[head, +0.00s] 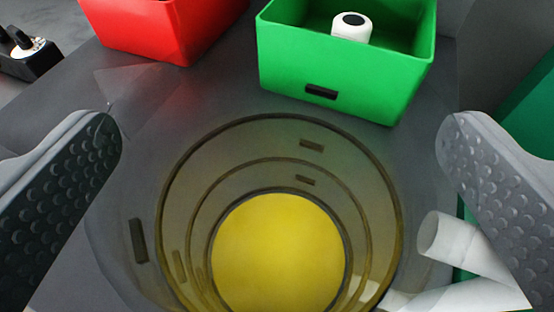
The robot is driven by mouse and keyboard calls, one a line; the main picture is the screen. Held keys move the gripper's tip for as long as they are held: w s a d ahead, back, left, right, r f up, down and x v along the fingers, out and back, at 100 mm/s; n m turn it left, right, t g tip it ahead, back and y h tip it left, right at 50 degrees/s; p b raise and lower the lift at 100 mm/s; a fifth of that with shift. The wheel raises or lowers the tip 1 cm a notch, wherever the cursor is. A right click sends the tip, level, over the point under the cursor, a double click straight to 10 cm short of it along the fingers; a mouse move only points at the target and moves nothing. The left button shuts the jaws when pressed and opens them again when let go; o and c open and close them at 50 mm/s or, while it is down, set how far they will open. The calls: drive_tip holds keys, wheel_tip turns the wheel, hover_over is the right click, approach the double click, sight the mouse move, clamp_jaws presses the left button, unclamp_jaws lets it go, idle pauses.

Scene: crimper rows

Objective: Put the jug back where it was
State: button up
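The jug (178,215) is a see-through, yellowish round vessel at the lower middle, seen from above down into its mouth. A bright yellow disc shows at its bottom, with darker rings and short dark marks on the wall around it. A faint clear edge, like a spout, shows at its upper left. The two ridged grey fingers of my gripper (278,135) are wide apart, one on each side of the jug. The clear wall is too faint to tell whether the pads touch it, or whether the jug is lifted or standing on the surface.
A green bin (340,88) with a white, black-topped item (351,26) inside stands just beyond the jug. A red bin (165,30) is at the upper left. A dark device (28,55) sits at the far left. White tube-like pieces (465,245) lie at the lower right beside green surfaces.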

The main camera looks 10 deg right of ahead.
drive_tip(key=v, duration=1.2)
drive_tip(key=shift+r, duration=0.1)
drive_tip(key=s+a+r+n+t+y, duration=0.1)
drive_tip(key=a+r+y, duration=0.1)
drive_tip(key=r, duration=0.9)
drive_tip(key=a+r+n+y, duration=0.1)
drive_tip(key=a+r+y, duration=0.15)
drive_tip(key=r, duration=0.85)
drive_tip(key=s+d+r, duration=0.3)
drive_tip(key=s+r, duration=0.3)
drive_tip(key=r, duration=0.2)
drive_tip(key=s+d+r+h, duration=0.1)
drive_tip(key=s+d+r, duration=0.2)
drive_tip(key=s+r, duration=0.3)
wheel_tip(320, 180, up, 2)
drive_tip(key=shift+d+n, duration=0.3)
